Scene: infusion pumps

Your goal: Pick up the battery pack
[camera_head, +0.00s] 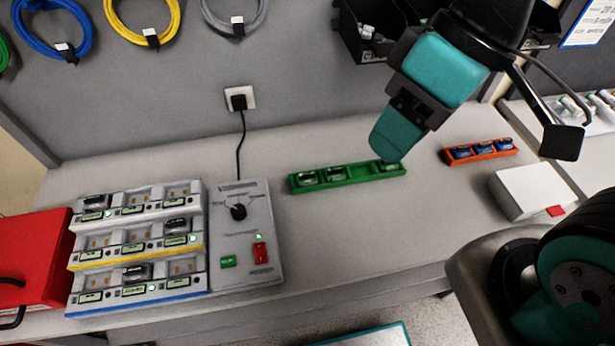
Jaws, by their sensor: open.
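A green tray (349,183) on the bench holds dark battery packs: two toward its left, one (308,178) and another (335,174), and one (391,167) near its right end. A gap shows between the middle and right packs. I cannot tell which pack is meant. My gripper (394,143) reaches down from the upper right and is open. Its teal end overlaps the tray's right part in the picture, close to the right pack and partly in front of it. Contact cannot be told.
An orange tray (480,157) with blue packs lies right of the green tray, near a white box (522,195). A tiered pump rack (139,245), a grey switch panel (241,230) with cord and a red case (32,260) stand left.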

